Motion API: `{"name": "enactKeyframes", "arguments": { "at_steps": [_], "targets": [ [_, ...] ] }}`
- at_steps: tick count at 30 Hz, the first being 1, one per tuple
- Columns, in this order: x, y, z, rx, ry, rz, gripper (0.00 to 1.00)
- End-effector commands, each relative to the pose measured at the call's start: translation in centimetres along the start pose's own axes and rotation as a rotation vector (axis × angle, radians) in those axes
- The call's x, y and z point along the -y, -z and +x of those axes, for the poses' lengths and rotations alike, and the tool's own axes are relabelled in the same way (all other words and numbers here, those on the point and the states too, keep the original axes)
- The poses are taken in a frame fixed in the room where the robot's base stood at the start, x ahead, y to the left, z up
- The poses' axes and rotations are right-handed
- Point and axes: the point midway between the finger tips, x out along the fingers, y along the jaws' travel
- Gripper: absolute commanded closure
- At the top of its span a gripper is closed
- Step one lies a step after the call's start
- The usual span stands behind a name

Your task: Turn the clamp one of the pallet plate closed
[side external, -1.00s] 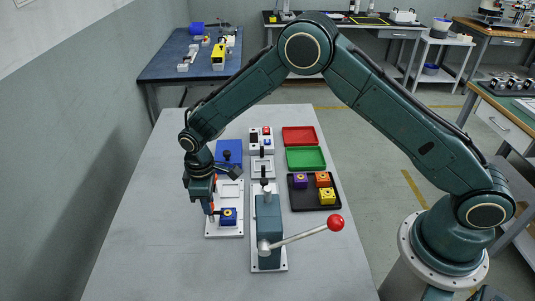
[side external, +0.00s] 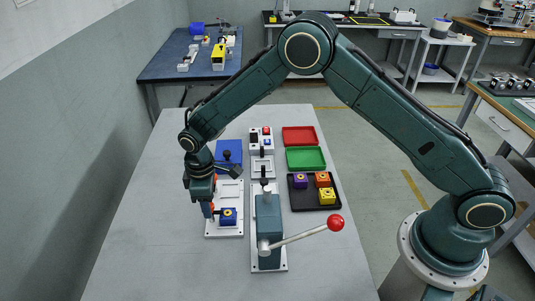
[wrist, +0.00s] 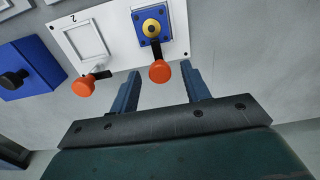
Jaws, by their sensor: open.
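The white pallet plate (wrist: 115,48) has an empty pocket marked 2 and a pocket holding a blue block (wrist: 143,21) with a yellow boss. It also shows in the side view (side external: 226,190), partly behind my gripper. The clamp by the blue block has an orange knob (wrist: 159,71) and a dark arm (wrist: 154,47) pointing toward the block, its tip by the boss. The other clamp's orange knob (wrist: 83,87) is by pocket 2, its dark arm lying along the plate edge. My gripper (wrist: 161,80) is open, a finger on each side of the first knob; contact cannot be told.
A blue fixture with a dark knob (wrist: 30,70) lies beside the plate. A press (side external: 268,225) with a red-balled lever (side external: 335,222) stands close to the right of my gripper. A black tray (side external: 300,203) holds coloured blocks. The table's left side is clear.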

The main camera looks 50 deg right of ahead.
Motion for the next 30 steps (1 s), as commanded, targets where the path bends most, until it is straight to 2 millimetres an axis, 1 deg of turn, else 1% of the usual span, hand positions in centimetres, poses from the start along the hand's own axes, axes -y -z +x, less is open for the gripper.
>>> {"name": "enactKeyframes", "arguments": {
  "at_steps": [5,11,14,24,27,30],
  "targets": [
    [0.0,0.1,-0.6,-0.002,-0.001,0.000,0.53],
    [0.0,0.1,-2.4,-0.003,-0.001,0.000,0.53],
    [0.0,0.1,-3.9,-0.003,-0.002,0.000,0.53],
    [0.0,0.1,-9.7,-0.003,-0.001,0.000,0.53],
    [0.0,0.1,-11.2,-0.003,-0.001,0.000,0.53],
    [0.0,0.0,-12.3,-0.001,-0.001,0.000,0.53]
  ]
}}
